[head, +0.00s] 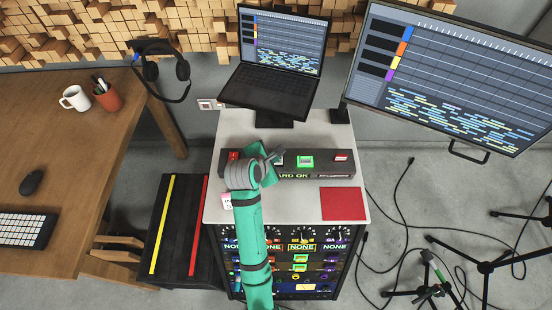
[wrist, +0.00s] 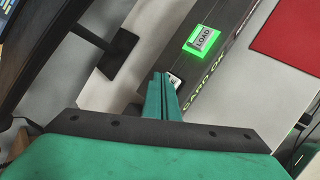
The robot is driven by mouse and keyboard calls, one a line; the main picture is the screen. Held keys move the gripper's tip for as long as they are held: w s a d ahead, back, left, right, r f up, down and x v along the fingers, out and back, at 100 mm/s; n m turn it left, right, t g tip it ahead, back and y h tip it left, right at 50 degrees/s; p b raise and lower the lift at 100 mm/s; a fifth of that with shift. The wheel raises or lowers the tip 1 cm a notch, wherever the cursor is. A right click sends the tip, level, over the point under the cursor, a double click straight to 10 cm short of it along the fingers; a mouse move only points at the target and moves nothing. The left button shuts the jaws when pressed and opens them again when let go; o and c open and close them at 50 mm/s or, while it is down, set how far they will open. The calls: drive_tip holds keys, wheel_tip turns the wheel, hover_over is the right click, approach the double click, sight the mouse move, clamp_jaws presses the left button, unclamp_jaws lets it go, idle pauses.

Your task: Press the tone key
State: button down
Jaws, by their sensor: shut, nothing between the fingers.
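A dark key panel (head: 325,168) lies across the white cabinet top, with "ARD OK" lettering visible on its front. A lit green key (head: 305,161) sits near its middle; the wrist view shows this key reads LOAD (wrist: 203,39). A small pale key (wrist: 174,80) shows right beside my fingertips in the wrist view, mostly hidden by them, its label unreadable. I cannot tell which key is the tone key. My gripper (head: 279,153) is shut and empty over the panel, left of the LOAD key. In the wrist view my fingers (wrist: 162,79) point at the pale key; contact is unclear.
Red keys sit at the panel's left (head: 233,155) and right (head: 341,158) ends. A red square (head: 343,204) lies at the cabinet top's front right. A laptop (head: 270,92) stands behind the panel, and a large monitor (head: 450,75) to the right.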

drive_tip(key=shift+f, duration=0.2)
idle(0.4)
drive_tip(key=shift+f, duration=0.3)
drive_tip(key=shift+r, duration=0.45)
idle(0.3)
drive_tip(key=shift+r, duration=3.05)
